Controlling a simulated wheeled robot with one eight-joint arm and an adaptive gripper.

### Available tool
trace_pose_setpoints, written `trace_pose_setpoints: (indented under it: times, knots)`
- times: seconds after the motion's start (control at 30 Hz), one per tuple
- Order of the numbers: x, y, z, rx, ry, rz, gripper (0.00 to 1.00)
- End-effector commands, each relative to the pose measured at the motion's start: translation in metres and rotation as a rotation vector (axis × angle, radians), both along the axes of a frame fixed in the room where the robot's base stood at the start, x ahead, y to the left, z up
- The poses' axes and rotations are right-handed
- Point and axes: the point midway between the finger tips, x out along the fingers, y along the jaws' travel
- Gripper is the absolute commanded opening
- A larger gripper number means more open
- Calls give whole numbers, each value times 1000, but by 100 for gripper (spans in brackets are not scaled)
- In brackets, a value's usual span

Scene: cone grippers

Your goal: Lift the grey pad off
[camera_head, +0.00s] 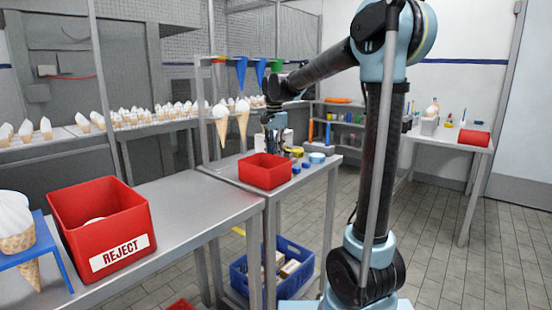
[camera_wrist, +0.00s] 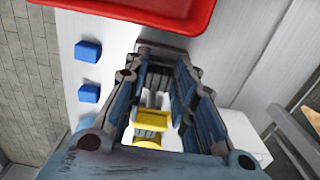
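My gripper (camera_wrist: 165,62) points down over the middle steel table, and its two fingers stand apart in the wrist view. It also shows in the head view (camera_head: 274,128), behind the red bin. A dark grey flat piece (camera_wrist: 165,47) lies across the fingertips; it may be the grey pad, but I cannot tell it surely from the finger ends. I cannot tell whether the fingers touch it. A yellow block (camera_wrist: 152,121) shows between the fingers, nearer the wrist camera. The grey pad cannot be made out in the head view.
A red bin (camera_head: 265,169) stands close to the gripper; its rim (camera_wrist: 150,20) edges the wrist view. Two blue blocks (camera_wrist: 88,51) (camera_wrist: 89,93) lie to the left. A blue cylinder (camera_head: 317,157) is on the table. Cones (camera_head: 222,128) hang beside the gripper.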

Motion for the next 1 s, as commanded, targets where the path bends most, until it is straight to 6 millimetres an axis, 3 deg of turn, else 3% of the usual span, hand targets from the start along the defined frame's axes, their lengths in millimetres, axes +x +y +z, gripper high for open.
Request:
trace_pose_setpoints:
  times: [0.47, 1.0]
  knots:
    - [0, 0, 8, 0, 0, 0, 12]
    - [0, 0, 90, 0, 0, 0, 12]
